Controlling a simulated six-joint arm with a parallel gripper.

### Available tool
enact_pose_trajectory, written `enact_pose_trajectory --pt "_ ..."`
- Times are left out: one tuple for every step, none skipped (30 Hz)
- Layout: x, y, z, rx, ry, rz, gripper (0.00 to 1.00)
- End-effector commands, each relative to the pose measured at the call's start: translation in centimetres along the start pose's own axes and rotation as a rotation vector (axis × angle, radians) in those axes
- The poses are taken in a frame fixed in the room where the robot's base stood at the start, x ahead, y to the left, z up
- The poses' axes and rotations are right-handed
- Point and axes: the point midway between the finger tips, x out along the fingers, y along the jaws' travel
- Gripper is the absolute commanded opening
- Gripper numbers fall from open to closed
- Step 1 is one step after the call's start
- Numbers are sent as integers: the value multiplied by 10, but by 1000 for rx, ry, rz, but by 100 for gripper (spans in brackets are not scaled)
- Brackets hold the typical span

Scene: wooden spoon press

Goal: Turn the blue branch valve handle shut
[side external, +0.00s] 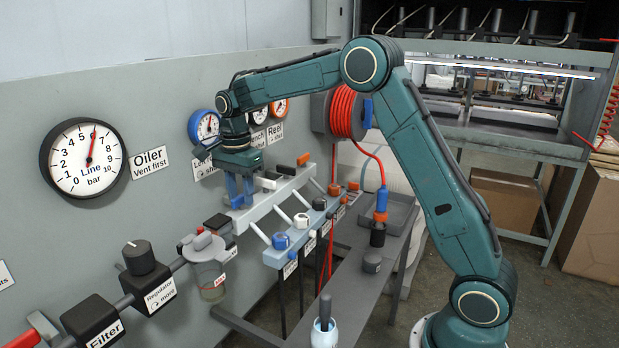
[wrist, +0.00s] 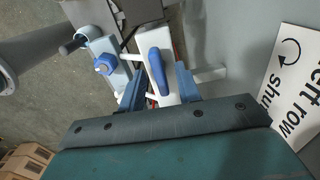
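The blue branch valve handle (wrist: 158,72) is a rounded lever on a white block, in the middle of the wrist view. It runs roughly along the picture's vertical. My gripper (wrist: 160,88) is open, with one blue finger on each side of the handle's near part. A gap shows at the right finger; the left finger is closer, and I cannot tell whether it touches. In the side external view my gripper (side external: 241,190) points down at the near end of the white valve row (side external: 262,206), and its fingers mostly hide the handle there.
A black handle (side external: 269,183) and an orange handle (side external: 304,158) stand farther along the row. A lower row carries a blue knob (side external: 282,241). The panel with gauges and a shut-arrow sign (wrist: 290,90) is close beside my gripper. An oiler bowl (side external: 207,268) stands nearer.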

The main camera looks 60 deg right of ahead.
Motion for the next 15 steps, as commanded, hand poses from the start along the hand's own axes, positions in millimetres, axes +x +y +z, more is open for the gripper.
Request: enact_pose_trajectory --pt "0 0 0 0 0 1 34" --pt "0 0 0 -1 0 1 34" --pt "0 0 0 -1 0 1 34" --pt "-1 0 0 -1 0 1 34" --pt "-1 0 0 -1 0 0 34" --pt "-3 0 0 -1 0 0 34" --pt "-4 0 0 -1 0 0 34" --pt "-6 0 0 -1 0 1 34" --pt "-8 0 0 -1 0 1 34" --pt "-11 0 0 -1 0 0 34" --pt "-14 0 0 -1 0 -1 34" --pt "-18 0 0 -1 0 -2 34" --pt "-21 0 0 -1 0 -2 34" --pt "-25 0 0 -1 0 -2 34" --pt "-31 0 0 -1 0 -3 34"
